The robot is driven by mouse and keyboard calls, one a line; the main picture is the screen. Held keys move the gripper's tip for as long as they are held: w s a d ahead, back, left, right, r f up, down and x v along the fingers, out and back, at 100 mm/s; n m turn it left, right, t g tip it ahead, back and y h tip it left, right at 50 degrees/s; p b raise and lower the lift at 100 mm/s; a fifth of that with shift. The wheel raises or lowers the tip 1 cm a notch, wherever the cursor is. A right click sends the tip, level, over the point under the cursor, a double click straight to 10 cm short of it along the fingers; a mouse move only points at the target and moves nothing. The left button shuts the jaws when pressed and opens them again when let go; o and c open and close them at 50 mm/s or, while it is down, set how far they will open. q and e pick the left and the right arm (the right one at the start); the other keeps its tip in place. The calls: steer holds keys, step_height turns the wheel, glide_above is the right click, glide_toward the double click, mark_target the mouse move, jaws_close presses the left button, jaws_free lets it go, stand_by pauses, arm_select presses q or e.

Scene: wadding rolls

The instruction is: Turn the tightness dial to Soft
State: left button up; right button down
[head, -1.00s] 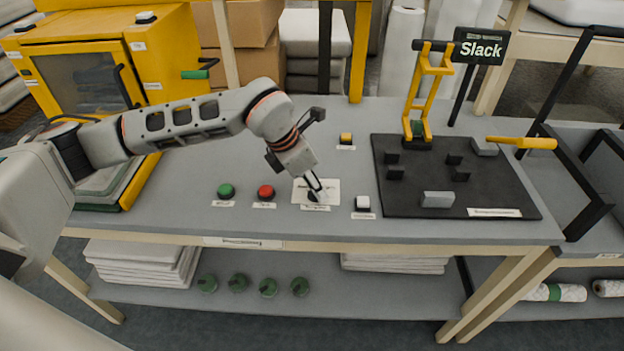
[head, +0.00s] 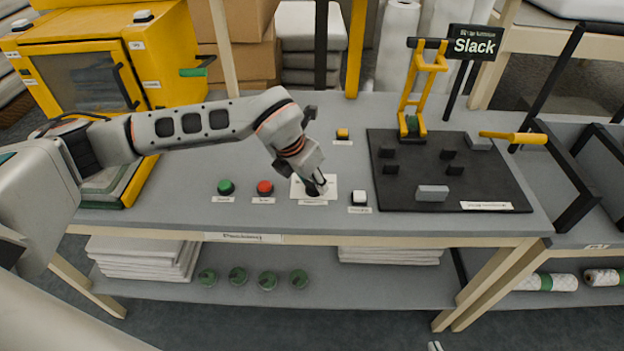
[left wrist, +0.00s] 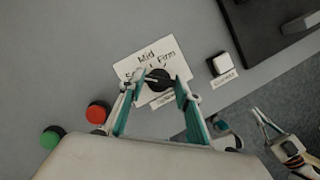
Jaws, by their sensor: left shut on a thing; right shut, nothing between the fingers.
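The tightness dial is a dark round knob (left wrist: 159,84) on a white card (left wrist: 128,68) printed with Mid, Firm and a partly covered word beginning with S. In the head view the dial (head: 312,191) sits near the table's front edge. My left gripper (head: 318,187) reaches down to it from above. In the left wrist view its two fingers (left wrist: 160,92) are shut on either side of the knob. A pale line on the knob seems to lie toward the left; its exact setting is unclear. My right gripper (left wrist: 273,128) is shut and empty, low at the right.
Green (head: 226,187) and red (head: 265,188) buttons stand left of the card, a white button (head: 359,198) right of it. A yellow button (head: 342,133) is behind. A black board (head: 450,185) with a yellow clamp (head: 423,85) fills the right. A sign (head: 474,46) reads Slack.

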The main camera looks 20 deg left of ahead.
arm_select(q)
steer(key=o, duration=1.1)
steer(key=v, duration=1.2)
